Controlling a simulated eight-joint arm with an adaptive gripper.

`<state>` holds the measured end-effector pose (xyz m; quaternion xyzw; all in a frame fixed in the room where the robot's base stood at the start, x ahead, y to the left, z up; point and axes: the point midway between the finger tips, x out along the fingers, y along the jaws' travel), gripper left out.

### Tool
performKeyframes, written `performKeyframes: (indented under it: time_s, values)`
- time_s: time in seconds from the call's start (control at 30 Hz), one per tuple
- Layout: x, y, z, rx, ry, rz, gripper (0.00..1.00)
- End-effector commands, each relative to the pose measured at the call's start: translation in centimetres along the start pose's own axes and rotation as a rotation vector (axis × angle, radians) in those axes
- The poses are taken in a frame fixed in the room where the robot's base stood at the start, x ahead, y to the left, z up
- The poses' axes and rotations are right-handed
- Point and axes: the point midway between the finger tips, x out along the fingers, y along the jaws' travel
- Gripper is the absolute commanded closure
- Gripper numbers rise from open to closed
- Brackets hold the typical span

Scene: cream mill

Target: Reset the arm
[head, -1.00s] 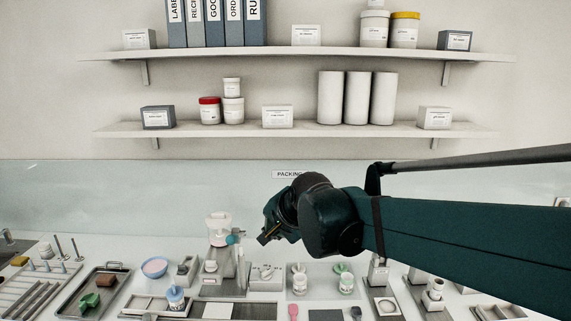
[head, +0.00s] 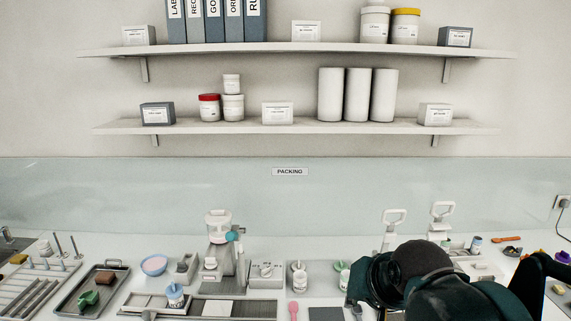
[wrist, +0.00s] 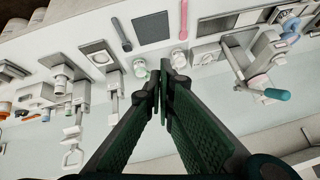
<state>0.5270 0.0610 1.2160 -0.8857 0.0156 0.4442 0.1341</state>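My gripper (wrist: 164,88) shows in the wrist view with its two dark green fingers together at the tips and nothing held between them. It hangs over the work counter, above the bench equipment. In the head view my arm's dark green end part stands at the lower right, and the fingertips are hidden there.
The counter holds a mill with a teal knob (head: 218,255), a blue bowl (head: 154,265), a tray with a green item and a brown block (head: 65,296), and white lever presses (head: 393,222). Two shelves (head: 300,126) hang above.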

Motion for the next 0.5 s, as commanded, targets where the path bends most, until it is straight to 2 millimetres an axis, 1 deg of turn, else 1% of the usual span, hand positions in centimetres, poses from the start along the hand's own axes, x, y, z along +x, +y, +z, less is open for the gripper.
performKeyframes:
  time_s: [0.03, 0.2, 0.4, 0.5]
  values:
    - [-0.2, 1.1, 1.0, -0.022, 0.0, 0.011, 1.0]
    - [-0.9, 4.2, 4.0, -0.112, -0.005, 0.045, 1.0]
    - [-1.4, 7.0, 6.9, -0.201, -0.013, 0.078, 1.0]
    - [-1.5, 7.8, 7.9, -0.23, -0.017, 0.088, 1.0]
